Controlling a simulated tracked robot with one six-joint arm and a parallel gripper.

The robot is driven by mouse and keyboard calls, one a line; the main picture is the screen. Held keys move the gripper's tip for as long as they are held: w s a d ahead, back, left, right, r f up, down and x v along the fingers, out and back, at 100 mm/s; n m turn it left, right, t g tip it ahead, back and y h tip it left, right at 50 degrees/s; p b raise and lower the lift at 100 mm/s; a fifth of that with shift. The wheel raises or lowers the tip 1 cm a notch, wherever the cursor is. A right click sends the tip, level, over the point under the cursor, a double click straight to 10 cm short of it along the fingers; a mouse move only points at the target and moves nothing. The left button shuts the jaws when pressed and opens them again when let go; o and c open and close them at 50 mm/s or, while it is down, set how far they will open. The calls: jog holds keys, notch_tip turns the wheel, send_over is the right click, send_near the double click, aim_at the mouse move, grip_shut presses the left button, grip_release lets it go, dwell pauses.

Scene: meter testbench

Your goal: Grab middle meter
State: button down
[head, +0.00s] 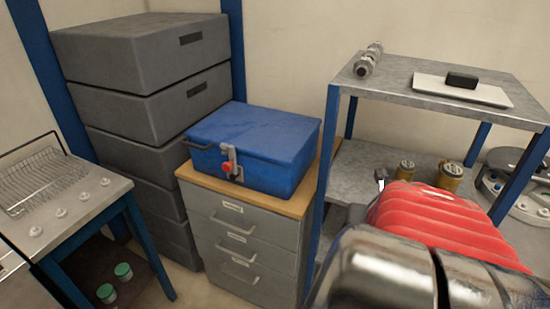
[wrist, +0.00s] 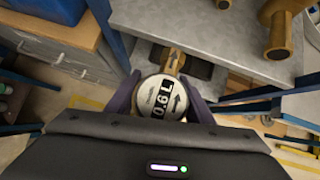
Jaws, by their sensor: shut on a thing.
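A round meter (wrist: 161,98) with a pale face reading "0.6L" and a brass pipe end sits between the two dark fingers of my gripper (wrist: 163,92) in the wrist view. The fingers are shut on it, one on each side. It shows in front of the grey shelf's edge; whether it touches the shelf cannot be told. Another brass meter (wrist: 278,28) stands on the shelf at the upper right. My red and metal arm hides my gripper and the held meter there.
The blue-posted shelf rack (head: 345,180) holds a white tray (head: 430,86) with a black block on top. A blue case (head: 262,145) sits on a drawer cabinet (head: 245,235). Grey boxes (head: 140,70) are stacked behind. A bench with a wire rack (head: 45,180) stands left.

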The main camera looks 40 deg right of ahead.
jog(key=shift+s+a+r, duration=0.1)
jog(key=shift+s+a, duration=0.5)
jog(key=shift+a, duration=0.1)
jog(key=shift+w, duration=0.1)
